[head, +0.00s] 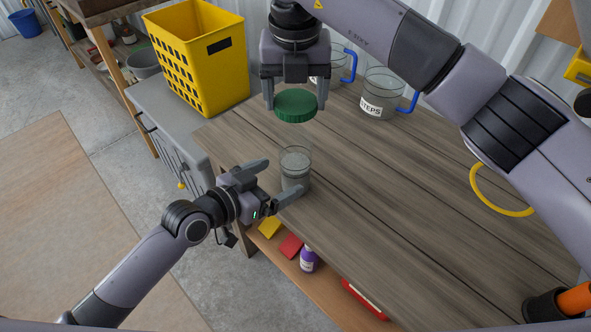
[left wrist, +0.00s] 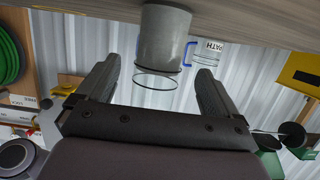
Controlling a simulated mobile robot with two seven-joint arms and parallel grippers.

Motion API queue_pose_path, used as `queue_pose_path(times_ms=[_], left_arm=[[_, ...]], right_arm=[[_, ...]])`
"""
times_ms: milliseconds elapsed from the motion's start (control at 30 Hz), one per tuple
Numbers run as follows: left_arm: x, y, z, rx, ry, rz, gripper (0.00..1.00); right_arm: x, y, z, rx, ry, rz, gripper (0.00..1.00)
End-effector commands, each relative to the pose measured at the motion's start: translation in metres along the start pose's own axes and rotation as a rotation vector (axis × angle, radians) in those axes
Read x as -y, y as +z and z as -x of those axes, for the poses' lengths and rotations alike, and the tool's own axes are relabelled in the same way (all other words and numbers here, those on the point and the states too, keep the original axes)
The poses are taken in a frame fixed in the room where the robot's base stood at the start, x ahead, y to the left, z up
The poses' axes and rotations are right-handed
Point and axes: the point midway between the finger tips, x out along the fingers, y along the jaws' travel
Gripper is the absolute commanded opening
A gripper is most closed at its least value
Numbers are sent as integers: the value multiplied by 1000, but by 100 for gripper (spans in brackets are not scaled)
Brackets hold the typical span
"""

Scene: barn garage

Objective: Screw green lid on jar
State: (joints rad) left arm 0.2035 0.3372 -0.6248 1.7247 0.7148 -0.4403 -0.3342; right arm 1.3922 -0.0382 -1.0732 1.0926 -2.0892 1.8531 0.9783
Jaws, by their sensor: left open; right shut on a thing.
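The glass jar (head: 295,170) stands upright near the left front edge of the wooden table, its contents grey and its top open. My left gripper (head: 279,184) is open, with its fingers on either side of the jar. In the left wrist view the jar (left wrist: 164,38) shows upside down between the fingers of my left gripper (left wrist: 156,88); I cannot tell whether they touch it. The green lid (head: 295,106) is held level by my right gripper (head: 295,100), which is shut on it. The lid is above the jar and apart from it.
Clear mugs with blue handles, one labelled STEPS (head: 378,95), stand behind and right of the lid. A yellow basket (head: 200,55) sits on a grey cabinet at the left. A yellow ring (head: 476,190) lies at the right. The middle of the table (head: 400,200) is clear.

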Motion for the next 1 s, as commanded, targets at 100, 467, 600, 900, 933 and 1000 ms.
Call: queue_pose_path(times_ms=[100,467,600,900,933,1000], left_arm=[[0,-1,-19,-3,0,1,94],[0,-1,-58,-1,1,0,94],[0,0,-63,0,0,0,94],[0,0,-64,-1,0,0,94],[0,0,-64,-1,0,0,94],[0,0,-64,-1,0,0,72]], right_arm=[[0,0,0,0,0,0,49],[0,0,0,0,0,0,49],[0,0,0,0,0,0,49],[0,0,0,0,0,0,49],[0,0,0,0,0,0,49],[0,0,0,0,0,0,49]])
